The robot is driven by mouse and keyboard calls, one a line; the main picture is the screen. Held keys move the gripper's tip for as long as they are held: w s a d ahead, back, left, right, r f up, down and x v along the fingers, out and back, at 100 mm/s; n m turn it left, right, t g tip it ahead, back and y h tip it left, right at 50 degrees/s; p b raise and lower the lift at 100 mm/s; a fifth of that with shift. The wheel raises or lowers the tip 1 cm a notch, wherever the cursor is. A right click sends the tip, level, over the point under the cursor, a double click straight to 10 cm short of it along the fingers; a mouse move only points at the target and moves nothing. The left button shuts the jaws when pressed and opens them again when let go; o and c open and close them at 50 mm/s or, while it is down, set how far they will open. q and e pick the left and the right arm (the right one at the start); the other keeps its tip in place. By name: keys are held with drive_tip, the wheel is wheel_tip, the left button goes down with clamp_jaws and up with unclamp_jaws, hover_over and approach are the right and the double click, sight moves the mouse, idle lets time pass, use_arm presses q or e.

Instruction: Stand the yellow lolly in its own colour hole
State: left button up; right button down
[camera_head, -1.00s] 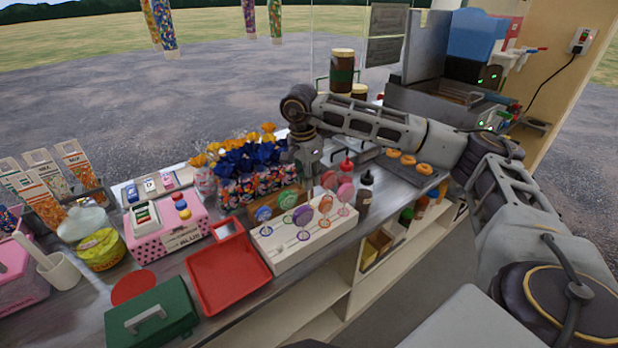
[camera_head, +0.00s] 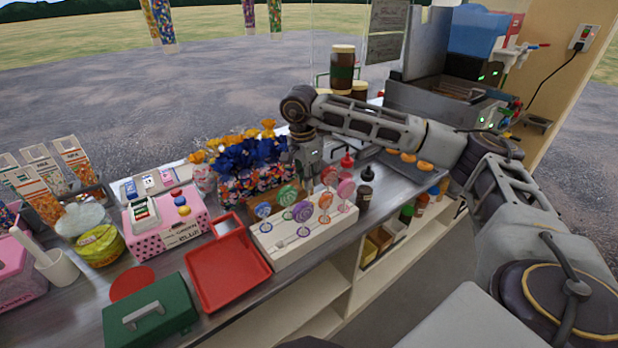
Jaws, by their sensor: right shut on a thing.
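The white lolly stand (camera_head: 290,246) is on the counter, with several round lollies upright in it: blue-orange (camera_head: 262,210), green (camera_head: 288,195), purple (camera_head: 302,211), orange-red (camera_head: 325,201), red-pink (camera_head: 328,176) and pink (camera_head: 345,188). My right gripper (camera_head: 306,176) points down just behind the stand, over a brown wooden box (camera_head: 293,204). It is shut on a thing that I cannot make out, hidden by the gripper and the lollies. I cannot pick out the yellow lolly. My left gripper is out of view.
Wrapped sweets with blue and orange tops (camera_head: 245,160) crowd the gripper's left. A dark bottle (camera_head: 365,190) and a red-capped bottle (camera_head: 347,163) stand on its right.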

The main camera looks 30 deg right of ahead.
drive_tip(key=shift+f+b, duration=0.35)
drive_tip(key=shift+f, duration=0.35)
drive_tip(key=c, duration=1.4)
unclamp_jaws()
drive_tip(key=shift+o, duration=0.6)
drive_tip(key=o, duration=0.5)
drive_tip(key=shift+r+p, duration=2.75)
drive_tip(key=shift+r, duration=1.75)
